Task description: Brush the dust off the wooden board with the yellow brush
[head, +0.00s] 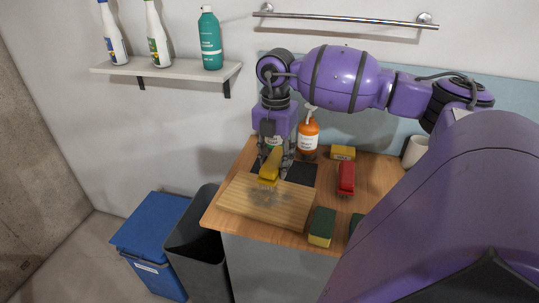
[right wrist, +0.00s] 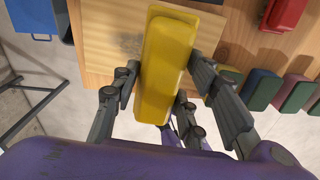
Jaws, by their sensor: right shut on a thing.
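The wooden board (head: 240,207) lies near the front left of the counter. It also shows in the right wrist view (right wrist: 98,38), with a grey dust patch (right wrist: 127,42) on it beside the brush. My right gripper (head: 272,172) points down over the board's back part and is shut on the yellow brush (head: 270,165). In the right wrist view the brush (right wrist: 165,70) lies lengthwise between the fingers. Its bristles are hard to make out, and I cannot tell whether they touch the board. My left gripper is out of view.
A red brush (head: 346,178), a green-and-yellow sponge (head: 321,227), a yellow box (head: 343,152) and an orange bottle (head: 308,137) stand around the counter. A dark bin (head: 197,250) and a blue bin (head: 152,240) stand left of it. A bottle shelf (head: 175,72) hangs above.

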